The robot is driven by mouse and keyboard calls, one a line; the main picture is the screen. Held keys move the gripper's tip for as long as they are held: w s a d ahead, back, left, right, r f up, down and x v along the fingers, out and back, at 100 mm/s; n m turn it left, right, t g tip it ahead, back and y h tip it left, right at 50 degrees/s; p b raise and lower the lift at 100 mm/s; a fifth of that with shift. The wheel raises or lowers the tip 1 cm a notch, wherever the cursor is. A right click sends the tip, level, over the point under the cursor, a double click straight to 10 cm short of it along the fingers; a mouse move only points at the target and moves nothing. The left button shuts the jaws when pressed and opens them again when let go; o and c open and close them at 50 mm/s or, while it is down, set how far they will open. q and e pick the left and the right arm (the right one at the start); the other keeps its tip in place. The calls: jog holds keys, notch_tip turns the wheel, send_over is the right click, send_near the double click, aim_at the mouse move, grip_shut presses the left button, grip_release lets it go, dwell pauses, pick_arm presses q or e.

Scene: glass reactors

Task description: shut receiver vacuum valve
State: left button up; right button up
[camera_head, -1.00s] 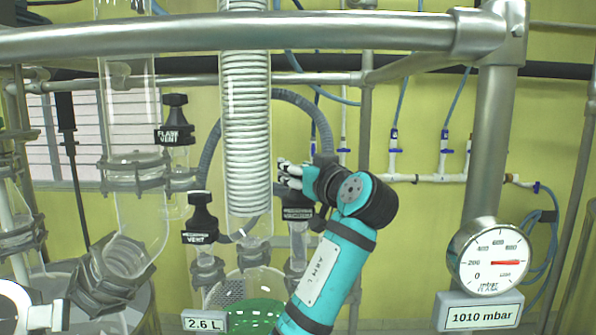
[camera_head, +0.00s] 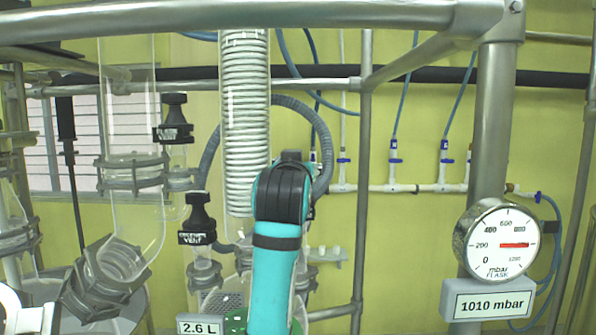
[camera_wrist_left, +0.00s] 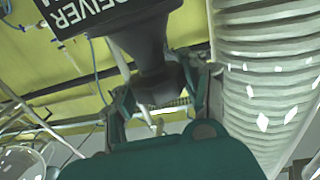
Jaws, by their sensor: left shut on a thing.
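In the left wrist view the black receiver valve (camera_wrist_left: 140,32) fills the upper middle, with a black label (camera_wrist_left: 75,12) whose white letters are cut off. My left gripper (camera_wrist_left: 158,88) has its dark green fingers on both sides of the narrower lower part of the valve, shut on it. In the head view my turquoise left arm stands in front of the receiver's right neck and hides the valve and the fingers. My right gripper is in neither view.
The coiled glass condenser (camera_head: 245,110) stands close beside the left gripper. The black vent valve (camera_head: 197,220) and flask vent valve (camera_head: 174,120) stand to the left. The flask gauge (camera_head: 497,240) is at right, above a 1010 mbar sign (camera_head: 488,302). A metal rail (camera_head: 230,27) crosses the top.

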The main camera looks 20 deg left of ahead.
pick_arm(q)
jog(key=shift+f+h, duration=0.2)
jog(key=shift+h, duration=0.2)
jog(key=o, duration=1)
jog(key=shift+c, duration=0.2)
jog(key=shift+o, duration=1.3)
jog(key=shift+s+r, duration=0.1)
jog(key=shift+r, duration=0.05)
jog(key=s, duration=0.4)
jog(key=s+d, duration=0.1)
jog(key=s, duration=0.3)
jog(key=s+d, duration=0.1)
jog(key=s, duration=0.3)
jog(key=shift+d, duration=0.1)
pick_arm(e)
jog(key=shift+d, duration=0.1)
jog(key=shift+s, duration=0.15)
